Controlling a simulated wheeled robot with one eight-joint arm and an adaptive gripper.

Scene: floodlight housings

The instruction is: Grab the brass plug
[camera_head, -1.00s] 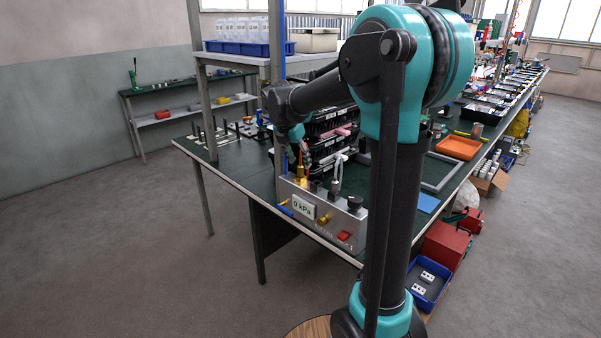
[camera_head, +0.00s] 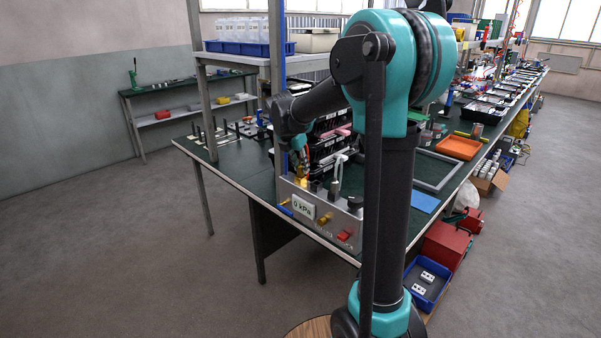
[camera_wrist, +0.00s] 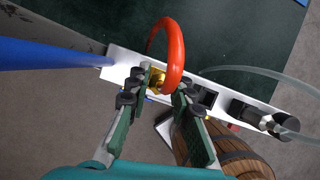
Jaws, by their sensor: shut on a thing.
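The brass plug (camera_wrist: 155,78) shows in the wrist view as a small gold piece between my fingers, partly hidden by a red loop. In the head view the brass plug (camera_head: 303,173) is at the left end of the test box's top. My gripper (camera_wrist: 163,88) is shut on it, one finger on each side. In the head view my gripper (camera_head: 301,158) is small and just above the box. The grey test box (camera_head: 322,213) carries a 0 kPa display and a red switch. I cannot tell whether the plug is still seated.
A thick red loop (camera_wrist: 179,45) arches close over my fingers. A clear hose (camera_wrist: 265,75) runs from the box. A blue post (camera_wrist: 50,55) is at the left. Black stacked bins (camera_head: 325,140) stand behind the box. The green bench top (camera_head: 232,163) has bare room at left.

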